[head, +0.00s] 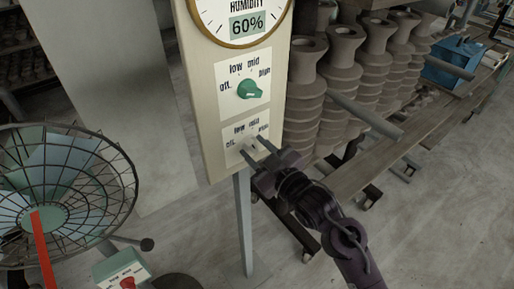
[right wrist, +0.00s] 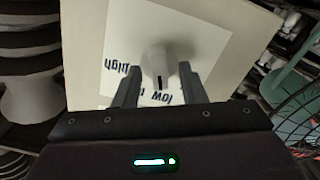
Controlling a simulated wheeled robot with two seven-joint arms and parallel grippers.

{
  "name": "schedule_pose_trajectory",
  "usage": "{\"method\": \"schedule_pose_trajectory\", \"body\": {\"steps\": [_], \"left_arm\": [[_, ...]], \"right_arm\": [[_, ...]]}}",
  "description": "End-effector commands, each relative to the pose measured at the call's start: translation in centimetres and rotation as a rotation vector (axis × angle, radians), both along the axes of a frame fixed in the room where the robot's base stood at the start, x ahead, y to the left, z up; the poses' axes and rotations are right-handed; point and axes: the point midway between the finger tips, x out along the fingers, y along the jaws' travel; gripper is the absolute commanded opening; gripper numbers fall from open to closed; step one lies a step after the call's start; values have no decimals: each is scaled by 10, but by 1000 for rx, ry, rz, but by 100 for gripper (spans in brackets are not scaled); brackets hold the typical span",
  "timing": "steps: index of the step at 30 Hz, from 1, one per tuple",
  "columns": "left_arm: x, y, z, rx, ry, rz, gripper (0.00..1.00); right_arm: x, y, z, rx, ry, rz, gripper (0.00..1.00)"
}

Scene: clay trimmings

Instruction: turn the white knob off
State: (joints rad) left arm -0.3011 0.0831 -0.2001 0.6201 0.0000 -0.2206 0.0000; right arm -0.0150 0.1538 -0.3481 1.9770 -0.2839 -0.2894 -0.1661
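The white knob (head: 249,147) sits on the lower white label plate of the upright panel, under the green knob. It shows larger in the right wrist view (right wrist: 156,58), where its dark mark points down the picture, between the upside-down "high" and "low" words. My right gripper (head: 257,152) is at the lower plate, reaching in from the lower right. In the right wrist view its two fingers (right wrist: 158,88) are spread on either side of the knob, with gaps showing; I cannot tell any contact. My left gripper is not in view.
The green knob (head: 250,90) is above on the same panel (head: 212,130), under a humidity dial (head: 245,22) reading 60%. A wire-caged fan (head: 65,190) stands left, with a red-button box (head: 122,268) below. Stacked clay pots (head: 305,90) stand close on the right.

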Motion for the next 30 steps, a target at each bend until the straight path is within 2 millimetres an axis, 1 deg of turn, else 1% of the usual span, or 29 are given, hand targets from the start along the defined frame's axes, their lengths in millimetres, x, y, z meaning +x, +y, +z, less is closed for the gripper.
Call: {"method": "schedule_pose_trajectory", "body": {"steps": [5, 8, 12, 14, 23, 30], "left_arm": [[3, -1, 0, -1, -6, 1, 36], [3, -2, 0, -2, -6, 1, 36], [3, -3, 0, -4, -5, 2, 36], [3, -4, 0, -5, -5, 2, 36], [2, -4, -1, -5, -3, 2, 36], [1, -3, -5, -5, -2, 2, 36]], "right_arm": [[0, 0, 0, 0, 0, 0, 37], [0, 0, 0, 1, 1, 0, 26], [0, 0, 0, 1, 0, -1, 7], [0, 0, 0, 1, 1, 0, 0], [0, 0, 0, -18, -13, 0, 0], [0, 0, -1, -113, -83, 0, 0]]}}
